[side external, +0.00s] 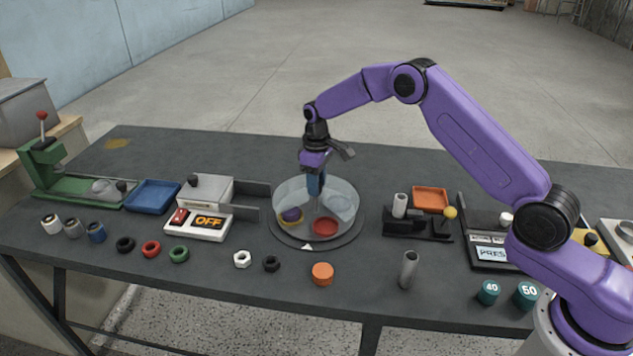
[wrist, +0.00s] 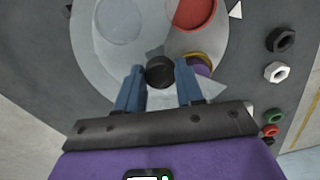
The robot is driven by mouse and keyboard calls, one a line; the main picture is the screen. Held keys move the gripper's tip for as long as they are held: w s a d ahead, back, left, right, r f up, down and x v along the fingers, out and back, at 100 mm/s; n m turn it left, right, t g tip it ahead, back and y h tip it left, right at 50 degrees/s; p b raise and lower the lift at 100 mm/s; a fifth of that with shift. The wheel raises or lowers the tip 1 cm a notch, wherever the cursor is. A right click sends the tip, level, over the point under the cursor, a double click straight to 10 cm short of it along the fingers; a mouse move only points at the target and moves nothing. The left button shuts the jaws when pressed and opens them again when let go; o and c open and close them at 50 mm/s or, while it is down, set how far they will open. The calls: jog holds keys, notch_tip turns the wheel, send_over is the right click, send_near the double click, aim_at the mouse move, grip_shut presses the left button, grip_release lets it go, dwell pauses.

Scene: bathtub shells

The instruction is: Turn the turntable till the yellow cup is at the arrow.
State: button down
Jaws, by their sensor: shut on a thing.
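The turntable (side external: 272,226) is a round, clear-walled disc on a dark base in the middle of the table. The yellow cup (side external: 290,223) is at its front left in the side view, with something purple in it; the cup also shows in the wrist view (wrist: 205,56). The white arrow (side external: 307,247) is on the base at the front, between the yellow cup and the red cup (side external: 326,227) and nearer the red one; it also shows in the wrist view (wrist: 236,10). My gripper (wrist: 159,80) points down, shut on the dark central knob (wrist: 159,67).
A pale cup (side external: 341,204) is at the turntable's right. A grey box with a panel and OFF switch (side external: 208,222) stands close on the left. A black fixture (side external: 415,222) is on the right. Nuts (side external: 243,259) and an orange cylinder (side external: 322,273) lie in front.

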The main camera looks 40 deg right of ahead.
jog(key=shift+w+r+n, duration=0.1)
jog(key=shift+n, duration=5.8)
jog(key=c, duration=0.7)
grip_release()
notch_tip(320, 180, up, 17)
jog(key=shift+r, duration=0.2)
